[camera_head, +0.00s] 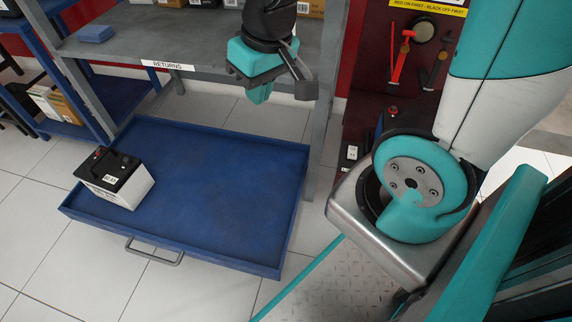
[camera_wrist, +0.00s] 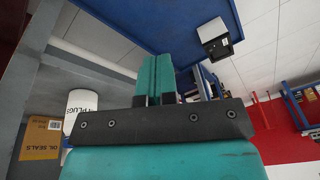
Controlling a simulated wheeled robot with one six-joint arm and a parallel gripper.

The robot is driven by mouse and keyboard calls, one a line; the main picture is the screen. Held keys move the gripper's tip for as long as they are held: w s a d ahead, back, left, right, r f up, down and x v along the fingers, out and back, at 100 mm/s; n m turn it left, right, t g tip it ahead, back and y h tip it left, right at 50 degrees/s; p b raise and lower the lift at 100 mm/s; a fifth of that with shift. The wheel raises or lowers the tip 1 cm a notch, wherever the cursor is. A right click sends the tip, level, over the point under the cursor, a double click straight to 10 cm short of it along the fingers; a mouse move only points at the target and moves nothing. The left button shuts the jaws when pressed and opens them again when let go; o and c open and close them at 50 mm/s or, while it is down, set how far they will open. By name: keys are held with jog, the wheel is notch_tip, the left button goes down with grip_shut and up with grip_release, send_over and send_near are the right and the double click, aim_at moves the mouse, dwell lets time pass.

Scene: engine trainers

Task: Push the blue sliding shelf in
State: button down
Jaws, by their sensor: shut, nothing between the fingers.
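The blue sliding shelf (camera_head: 215,190) is pulled out from under the grey rack, low over the tiled floor. A grey bar handle (camera_head: 154,252) is on its front edge. A black and white battery (camera_head: 116,179) stands on its left part. My gripper (camera_head: 260,95) is shut and empty, fingers pointing down, above the shelf's rear right part and apart from it. In the wrist view, the shut teal fingers of my gripper (camera_wrist: 154,75) show in front of the blue shelf (camera_wrist: 150,22), with the battery (camera_wrist: 214,38) at the upper right.
The grey rack (camera_head: 205,45) with a "RETURNS" label (camera_head: 168,65) stands behind the shelf. A blue block (camera_head: 95,34) lies on it. A red tool panel (camera_head: 385,80) is at the right. A box (camera_wrist: 40,138) and white container (camera_wrist: 80,107) show in the wrist view. Floor (camera_head: 55,225) left of the shelf is clear.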

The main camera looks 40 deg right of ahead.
jog(key=w+d+f+m+h+b, duration=0.1)
jog(key=w+d+f+m+b, duration=0.25)
jog(key=f, duration=0.45)
jog(key=w+d+f+m+h+b, duration=0.1)
jog(key=w+d+f+m+b, duration=0.15)
jog(key=f+b, duration=0.4)
jog(key=m+g+h+b, duration=0.3)
jog(key=m+h+b, duration=0.3)
jog(key=m, duration=1.7)
send_near(292, 148)
jog(key=shift+h, duration=0.3)
jog(key=f, duration=0.1)
jog(key=s+f, duration=0.1)
jog(key=f, duration=0.1)
jog(key=s+f+p, duration=0.1)
jog(key=f, duration=0.1)
jog(key=shift+s+a+f, duration=0.15)
jog(key=shift+s+a, duration=0.1)
jog(key=shift+w+d+b, duration=0.7)
jog(key=shift+w+d, duration=0.05)
jog(key=shift+d, duration=0.25)
jog(key=shift+w+d+r, duration=0.4)
jog(key=shift+d, duration=0.2)
